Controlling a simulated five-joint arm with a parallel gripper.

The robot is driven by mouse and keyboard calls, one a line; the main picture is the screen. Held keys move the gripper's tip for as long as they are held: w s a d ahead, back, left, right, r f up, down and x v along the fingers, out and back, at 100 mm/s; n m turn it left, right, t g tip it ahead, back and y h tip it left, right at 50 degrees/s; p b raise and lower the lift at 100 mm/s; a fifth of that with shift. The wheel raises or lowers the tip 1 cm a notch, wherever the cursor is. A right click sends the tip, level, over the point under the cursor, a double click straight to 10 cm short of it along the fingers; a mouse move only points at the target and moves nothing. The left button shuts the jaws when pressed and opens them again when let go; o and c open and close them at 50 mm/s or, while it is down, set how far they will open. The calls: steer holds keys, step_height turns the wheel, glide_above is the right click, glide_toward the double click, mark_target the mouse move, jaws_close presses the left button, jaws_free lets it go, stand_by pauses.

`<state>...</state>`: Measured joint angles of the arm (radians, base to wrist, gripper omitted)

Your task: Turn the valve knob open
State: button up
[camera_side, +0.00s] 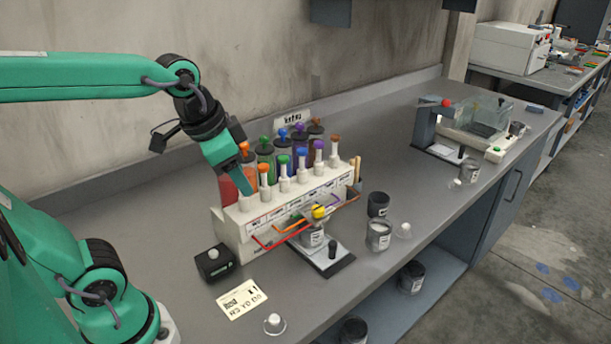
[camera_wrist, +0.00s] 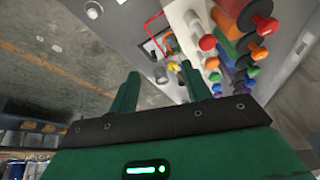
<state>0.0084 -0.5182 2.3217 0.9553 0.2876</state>
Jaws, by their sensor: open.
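A white paint dispenser (camera_side: 285,215) stands on the bench with a row of small white-stemmed valves along its top. Their coloured knobs include orange (camera_side: 264,168), green (camera_side: 283,159) and blue (camera_side: 302,152). The frames do not show which knob is the task's valve knob. My gripper (camera_side: 252,190) points down at the dispenser's left end, over its red part, and hides what is behind. In the wrist view my gripper (camera_wrist: 158,85) has its two green fingers spread with nothing between them. A red knob (camera_wrist: 207,42) and an orange knob (camera_wrist: 211,64) are to the right of the fingers.
Coloured spouts lead from the dispenser's front toward a yellow-topped part (camera_side: 319,211) above a cup (camera_side: 312,237). A small black box (camera_side: 214,262) and a label card (camera_side: 242,299) lie in front.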

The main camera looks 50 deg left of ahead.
steer(key=w+f+m+g, duration=0.25)
steer(key=w+m, duration=0.45)
steer(key=w, duration=0.4)
steer(key=m+g, duration=0.2)
steer(key=m, duration=0.3)
glide_above(318, 208)
step_height(318, 208, down, 4)
steer(key=shift+f, duration=0.25)
steer(key=shift+f, duration=0.15)
steer(key=shift+f, duration=3.8)
steer(key=shift+c, duration=0.5)
steer(key=c, duration=0.9)
